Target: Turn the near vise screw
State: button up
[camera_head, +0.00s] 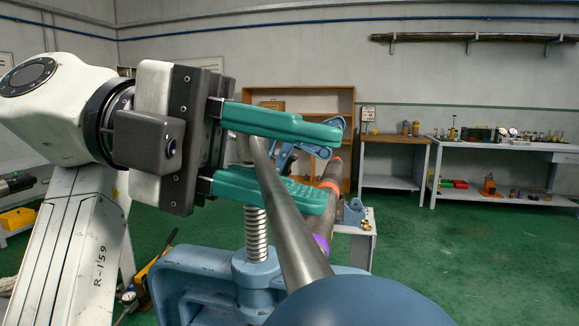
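The near blue vise (195,283) fills the bottom centre, with its threaded screw (256,234) standing upright above it. A grey handle bar (299,240) runs from between my fingers toward the camera. A large blue ball (358,304) sits at its near end. My gripper (328,169) has two teal fingers, one above the other, pointing right with a wide gap. The bar passes across the lower finger and disappears behind the upper one. I cannot tell whether either finger touches it.
A second blue vise (353,212) stands beyond on a light stand (357,245), partly hidden. A pipe with an orange part (331,172) and a purple band shows behind the bar. Wooden shelves (318,101) and a workbench (500,145) line the back wall. Green floor is clear at right.

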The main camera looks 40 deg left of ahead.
jog(key=shift+o, duration=1.3)
jog(key=shift+s+r, duration=0.1)
jog(key=shift+f, duration=0.2)
jog(key=p+v, duration=1)
jog(key=p, duration=0.3)
jog(key=shift+a+r, duration=0.3)
jog(key=shift+a, duration=0.05)
jog(key=shift+s, duration=0.1)
